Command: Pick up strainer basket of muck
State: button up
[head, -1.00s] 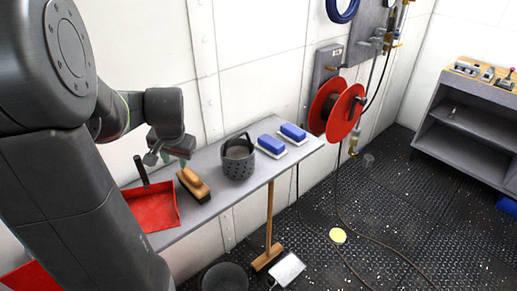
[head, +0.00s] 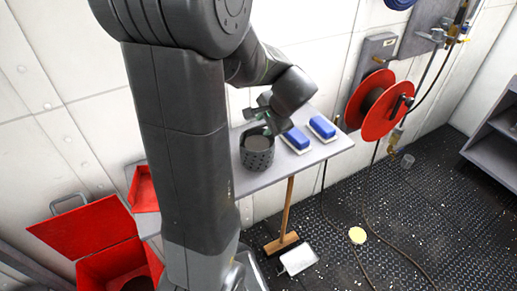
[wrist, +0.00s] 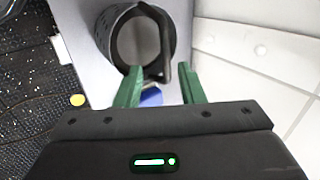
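The strainer basket (head: 257,158) is a dark grey perforated pot standing upright on the grey shelf (head: 310,160). Grey-brown muck (head: 258,144) shows inside it. In the wrist view the basket (wrist: 108,28) is at the top, with its dark bail handle (wrist: 166,45) raised toward me. My gripper (head: 262,124) is over the basket's rim in the head view, partly hidden behind my arm. In the wrist view my gripper's (wrist: 162,73) green fingers are apart, one on each side of the handle's near part. I cannot tell whether either finger touches it.
Two blue brushes (head: 297,138) (head: 322,127) lie right of the basket. An open red box (head: 108,266) stands lower left. A red hose reel (head: 378,105) hangs on the wall, and a broom (head: 282,220) leans at the shelf's front.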

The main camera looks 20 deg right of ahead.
aim_at(259, 126)
jog(key=shift+w+r+p+x, duration=0.15)
jog(key=shift+p+x, duration=0.15)
jog(key=shift+x, duration=1.55)
jog(key=shift+w+r+p+x, duration=0.15)
jog(key=shift+p+x, duration=0.1)
jog(key=shift+x, duration=1.6)
jog(key=shift+a+f, duration=0.1)
grip_shut()
